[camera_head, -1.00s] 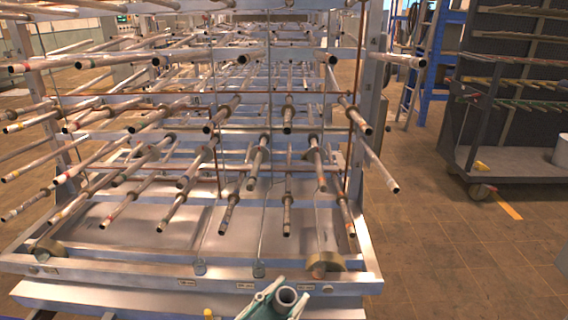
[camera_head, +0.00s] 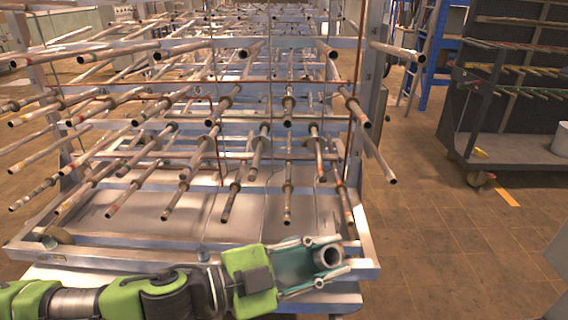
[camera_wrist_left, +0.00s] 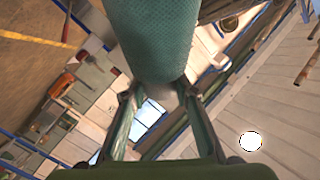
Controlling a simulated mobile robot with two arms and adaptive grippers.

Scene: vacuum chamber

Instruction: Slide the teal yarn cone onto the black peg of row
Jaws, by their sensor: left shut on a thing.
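The teal yarn cone (camera_head: 294,268) is held between the fingers of my left gripper (camera_head: 334,256), in front of the rack's lower front edge. Its open grey tube end faces outward to the right. In the left wrist view the cone (camera_wrist_left: 155,38) fills the top centre, with the finger pads (camera_wrist_left: 160,100) against its sides. The rack carries rows of long pegs (camera_head: 288,195) pointing toward me, above and behind the cone, and the cone is apart from them. Which peg is the black one I cannot tell. My right gripper is not in view.
The metal rack frame (camera_head: 368,262) has a right upright and a low front rail close to my left arm. A dark cart with pegs (camera_head: 505,155) stands at the right, with a blue ladder (camera_head: 412,75) behind. The brown floor between is clear.

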